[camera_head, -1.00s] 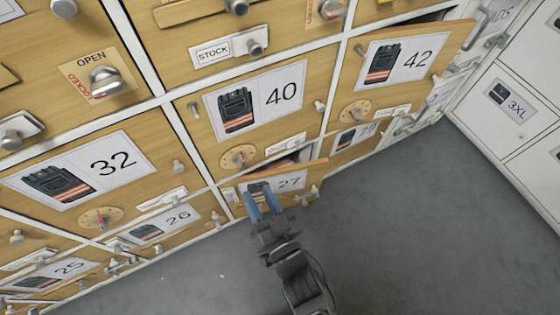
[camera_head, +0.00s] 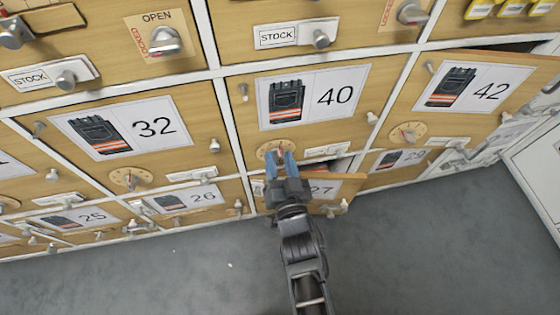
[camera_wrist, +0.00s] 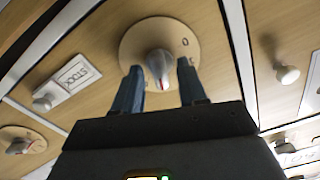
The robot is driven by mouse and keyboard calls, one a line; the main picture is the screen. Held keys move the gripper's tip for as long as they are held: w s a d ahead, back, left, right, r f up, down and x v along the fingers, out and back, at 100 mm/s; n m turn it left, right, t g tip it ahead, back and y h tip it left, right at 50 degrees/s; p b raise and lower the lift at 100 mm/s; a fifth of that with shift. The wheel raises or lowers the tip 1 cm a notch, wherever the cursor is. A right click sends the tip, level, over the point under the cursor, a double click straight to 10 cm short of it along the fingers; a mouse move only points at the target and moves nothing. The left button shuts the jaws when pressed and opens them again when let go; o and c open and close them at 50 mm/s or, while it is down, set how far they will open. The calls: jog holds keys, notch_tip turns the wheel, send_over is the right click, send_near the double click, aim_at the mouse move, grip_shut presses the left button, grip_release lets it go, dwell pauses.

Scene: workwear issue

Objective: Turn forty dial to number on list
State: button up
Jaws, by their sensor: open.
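The drawer marked 40 (camera_head: 355,75) shows in the head view, with a vest picture and a round wooden dial (camera_head: 268,150) at its lower left. My gripper (camera_head: 281,160) is at this dial and covers part of it. In the wrist view the dial (camera_wrist: 137,45) is a tan disc with a grey, red-marked pointed knob (camera_wrist: 158,66). My two blue fingers (camera_wrist: 162,92) are apart, one on each side of the knob's tip. I cannot tell whether they touch it. The dial's numbers are mostly unreadable. No list is recognisable.
Drawer 27 (camera_head: 325,190) below stands ajar, close to my gripper. Drawer 42 (camera_head: 489,90) at right also stands ajar and has its own dial (camera_head: 407,134). Drawer 32 (camera_head: 155,127) at left has a dial (camera_head: 127,178). The grey floor (camera_head: 420,250) in front is clear.

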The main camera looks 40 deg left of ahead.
grip_shut()
jog(key=shift+m, duration=0.3)
dwell(0.3)
jog(key=m+p, duration=0.1)
jog(key=m, duration=0.2)
jog(key=shift+w+d+p, duration=0.1)
jog(key=shift+p, duration=0.2)
jog(key=shift+f+m+p, duration=0.1)
jog(key=shift+m+p, duration=0.3)
jog(key=shift+m, duration=1.6)
grip_release()
